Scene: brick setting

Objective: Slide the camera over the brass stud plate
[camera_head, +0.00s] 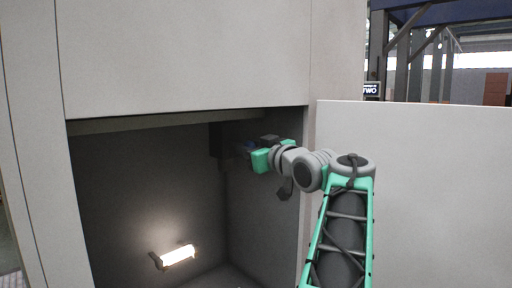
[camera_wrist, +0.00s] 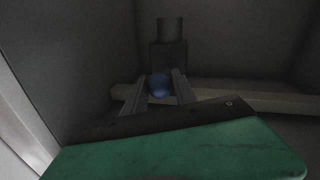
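My gripper (camera_wrist: 160,88) is inside a grey recess, near its upper back right corner. In the wrist view its two dark fingers stand apart, with a rounded blue thing (camera_wrist: 158,86) between their tips. I cannot tell whether they press on it. Right behind is a dark blocky body with a narrower top (camera_wrist: 168,54), possibly the camera; whether the blue thing is part of it is unclear. The head view shows a dark box (camera_head: 218,139) on the recess wall, just left of my gripper (camera_head: 246,150). I can make out no brass stud plate; the area is dim.
The recess has a front top edge (camera_head: 180,120) above my arm and a right side wall (camera_head: 290,215) close to it. A light panel (camera_head: 420,190) stands to the right. The recess's lower middle is free.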

